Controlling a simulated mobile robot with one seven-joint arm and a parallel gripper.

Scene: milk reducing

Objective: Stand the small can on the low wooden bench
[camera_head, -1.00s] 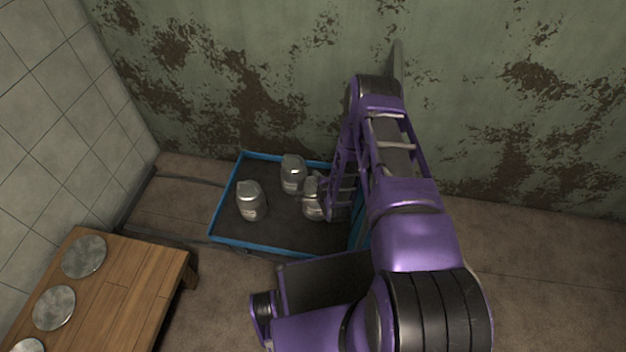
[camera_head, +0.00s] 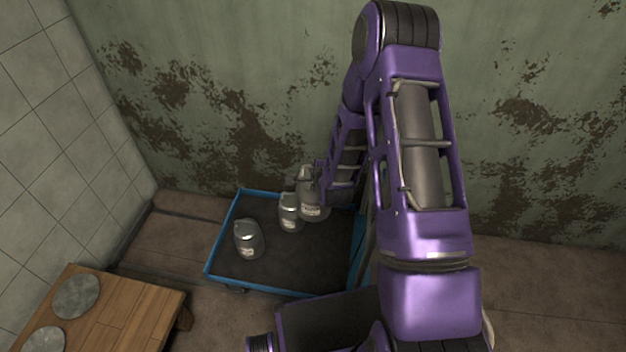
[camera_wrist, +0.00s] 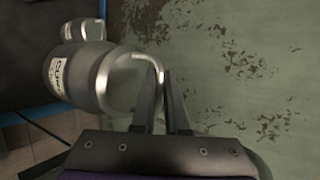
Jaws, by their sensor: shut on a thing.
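My gripper (camera_head: 320,182) is shut on a silver metal can (camera_head: 311,205) with a pale label, above the right part of the blue-rimmed tray. In the wrist view, my gripper (camera_wrist: 160,78) has its fingers at the handle of the held can (camera_wrist: 62,73), whose body extends left. Two similar cans stand in the tray: one just left of the held can (camera_head: 290,213), one farther left (camera_head: 248,238). I cannot tell which can is smallest. The low wooden bench (camera_head: 128,318) is at the lower left, partly out of frame.
The blue-rimmed dark tray (camera_head: 280,288) stands on the brown floor near a peeling green wall (camera_head: 240,90). Grey round discs (camera_head: 75,296) lie on the bench. A tiled wall (camera_head: 40,110) rises at the left. Clear floor lies between tray and bench.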

